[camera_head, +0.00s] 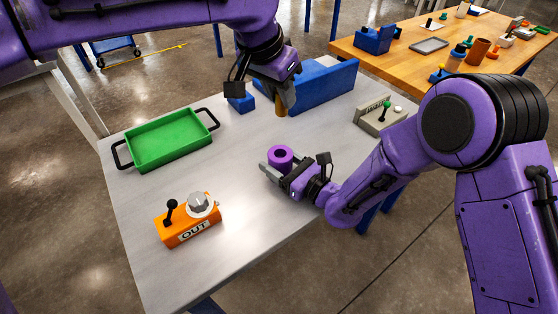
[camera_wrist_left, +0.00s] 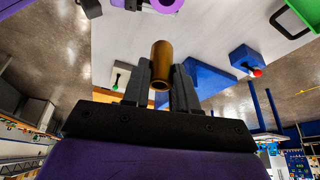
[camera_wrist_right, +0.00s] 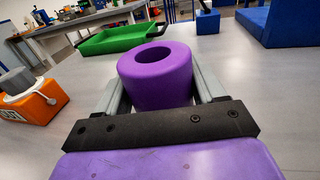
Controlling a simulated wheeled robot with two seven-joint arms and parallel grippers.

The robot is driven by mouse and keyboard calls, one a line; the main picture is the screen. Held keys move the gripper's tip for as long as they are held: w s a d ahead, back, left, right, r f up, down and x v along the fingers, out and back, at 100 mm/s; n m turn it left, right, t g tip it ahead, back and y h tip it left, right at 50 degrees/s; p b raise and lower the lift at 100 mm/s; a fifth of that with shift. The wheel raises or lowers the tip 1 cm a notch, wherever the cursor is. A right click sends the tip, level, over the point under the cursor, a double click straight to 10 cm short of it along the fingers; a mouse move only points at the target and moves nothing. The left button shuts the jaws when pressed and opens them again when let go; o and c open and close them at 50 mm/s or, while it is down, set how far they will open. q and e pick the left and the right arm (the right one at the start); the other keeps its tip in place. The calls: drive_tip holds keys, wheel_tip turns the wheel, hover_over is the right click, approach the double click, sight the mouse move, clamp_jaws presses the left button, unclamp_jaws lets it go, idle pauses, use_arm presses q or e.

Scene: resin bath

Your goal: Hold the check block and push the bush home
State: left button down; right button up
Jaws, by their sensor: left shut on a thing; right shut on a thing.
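The purple check block (camera_head: 280,155) is a thick round piece with a hole in its top. It stands upright, with its hole facing up, in the right wrist view (camera_wrist_right: 155,80). My right gripper (camera_head: 285,168) is shut on it, one finger on each side, low over the grey table. The brass-coloured bush (camera_head: 281,108) also shows in the left wrist view (camera_wrist_left: 161,62). My left gripper (camera_head: 284,98) is shut on it and points down. The bush is apart from the block, above and behind it. Its far end is hidden by the fingers in the head view.
A green tray (camera_head: 168,145) with black handles sits at left on the grey table (camera_head: 250,220). An orange OUT box (camera_head: 188,227) is at front left. A blue angled stand (camera_head: 325,86), small blue box (camera_head: 241,104) and grey lever box (camera_head: 382,115) line the back.

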sight(281, 106)
idle(0.5)
use_arm(q)
drive_tip(key=f+n, duration=0.1)
drive_tip(key=n, duration=0.1)
drive_tip(key=f+n+y, duration=0.1)
drive_tip(key=f+n+t+y, duration=0.1)
drive_tip(key=n, duration=0.1)
drive_tip(key=shift+s+d+f+n, duration=0.1)
drive_tip(key=shift+s+f+n, duration=0.2)
drive_tip(key=shift+f, duration=0.1)
wheel_tip(281, 106, down, 10)
drive_tip(key=c, duration=0.9)
unclamp_jaws()
drive_tip(key=shift+f, duration=0.15)
drive_tip(key=v, duration=1.2)
drive_tip(key=shift+r, duration=0.2)
